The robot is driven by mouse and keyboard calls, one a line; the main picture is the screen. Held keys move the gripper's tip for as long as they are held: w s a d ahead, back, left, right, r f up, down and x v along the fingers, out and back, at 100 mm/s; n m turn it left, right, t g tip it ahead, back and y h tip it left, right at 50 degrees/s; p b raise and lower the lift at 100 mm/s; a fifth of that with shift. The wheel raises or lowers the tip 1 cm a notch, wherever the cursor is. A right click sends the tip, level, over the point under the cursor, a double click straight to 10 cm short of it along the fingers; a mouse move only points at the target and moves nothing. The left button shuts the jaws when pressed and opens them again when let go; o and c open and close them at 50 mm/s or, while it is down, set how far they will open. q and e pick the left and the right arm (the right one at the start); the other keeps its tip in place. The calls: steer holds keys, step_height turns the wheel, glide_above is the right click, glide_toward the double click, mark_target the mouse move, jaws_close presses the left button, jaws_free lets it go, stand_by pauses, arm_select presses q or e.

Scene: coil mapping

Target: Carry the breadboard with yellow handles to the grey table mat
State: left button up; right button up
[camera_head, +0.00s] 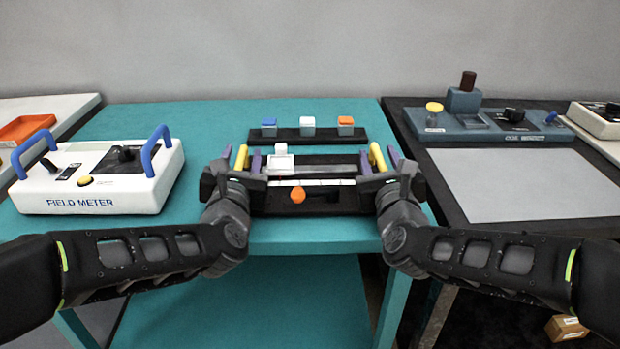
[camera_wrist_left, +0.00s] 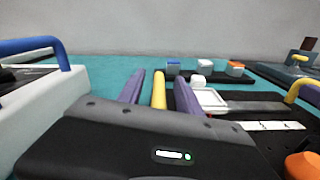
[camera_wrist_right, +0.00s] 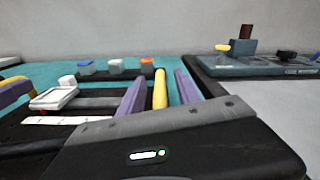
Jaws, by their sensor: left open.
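The black breadboard (camera_head: 315,200) lies on the teal table, with a white component, a pale strip and an orange knob on it. Its left yellow handle (camera_head: 241,158) stands between the purple fingers of my left gripper (camera_head: 242,160), which is open around it. Its right yellow handle (camera_head: 377,157) stands between the purple fingers of my right gripper (camera_head: 379,160). Gaps show on both sides of the handle (camera_wrist_right: 160,88) in the right wrist view, so that gripper is open too. The grey table mat (camera_head: 520,185) lies bare on the dark table at the right.
A white field meter (camera_head: 100,195) with blue handles stands left of the breadboard. A black rail (camera_head: 290,135) with blue, white and orange blocks lies behind it. A blue-grey device (camera_head: 480,125) stands behind the mat.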

arm_select(q)
steer(key=shift+c, duration=0.4)
arm_select(e)
steer(key=shift+c, duration=0.4)
arm_select(q)
steer(key=c, duration=0.8)
arm_select(e)
steer(key=c, duration=0.8)
arm_select(q)
jaws_close()
steer(key=shift+a, duration=0.1)
arm_select(e)
steer(key=shift+w+d, duration=0.1)
steer(key=shift+d, duration=0.05)
